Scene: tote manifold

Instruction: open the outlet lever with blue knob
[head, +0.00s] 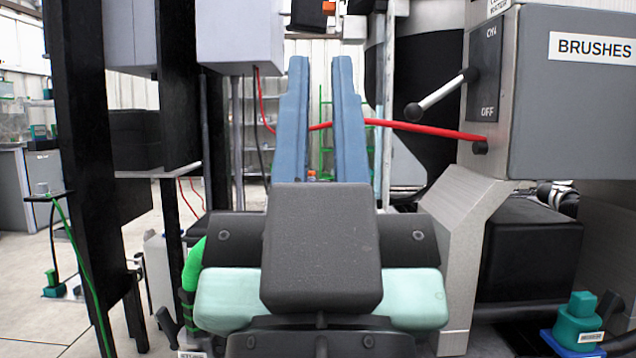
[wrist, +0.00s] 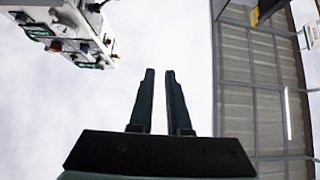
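No outlet lever with a blue knob can be made out in either view. My gripper (head: 320,64) points up and away in the middle of the head view. Its two long fingers stand apart with nothing held between them. The gripper also shows in the wrist view (wrist: 160,74), with the same empty gap against a pale background. The only clear lever is a pale one with a black knob (head: 440,94), on the ON/OFF plate of the grey box, right of my gripper and apart from it.
A grey box labelled BRUSHES (head: 575,90) stands at the right. A red hose (head: 425,130) runs behind my fingers. Black posts (head: 85,150) stand at the left. A teal item (head: 577,320) sits low at the right. A white panel with small knobs (wrist: 70,28) shows in the wrist view.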

